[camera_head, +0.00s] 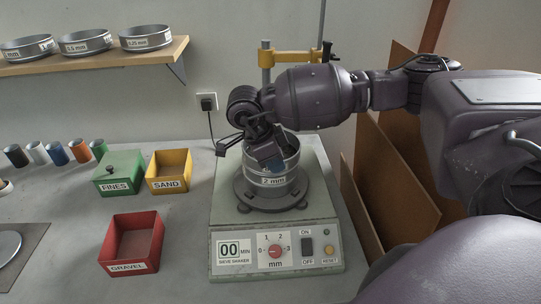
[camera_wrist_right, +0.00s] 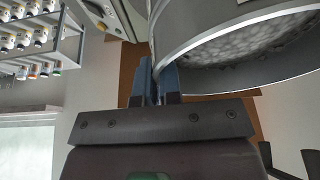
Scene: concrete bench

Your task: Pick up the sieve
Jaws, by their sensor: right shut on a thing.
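The sieve (camera_head: 273,180) is a round metal ring labelled "2 mm". It sits on the sieve shaker (camera_head: 228,208), a pale green machine with a dial and switches on its front. My right gripper (camera_head: 273,163) reaches down over the sieve from above. My arm hides part of the sieve's rear rim in the head view. My left gripper is in neither view.
A green FINES box (camera_head: 119,187), a yellow SAND box (camera_head: 168,185) and a red GRAVEL box (camera_head: 115,268) stand left of the shaker. Other sieves rest on the wall shelf (camera_head: 100,58). A yellow clamp arm (camera_head: 290,57) on a post stands behind. Brown boards lean at right.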

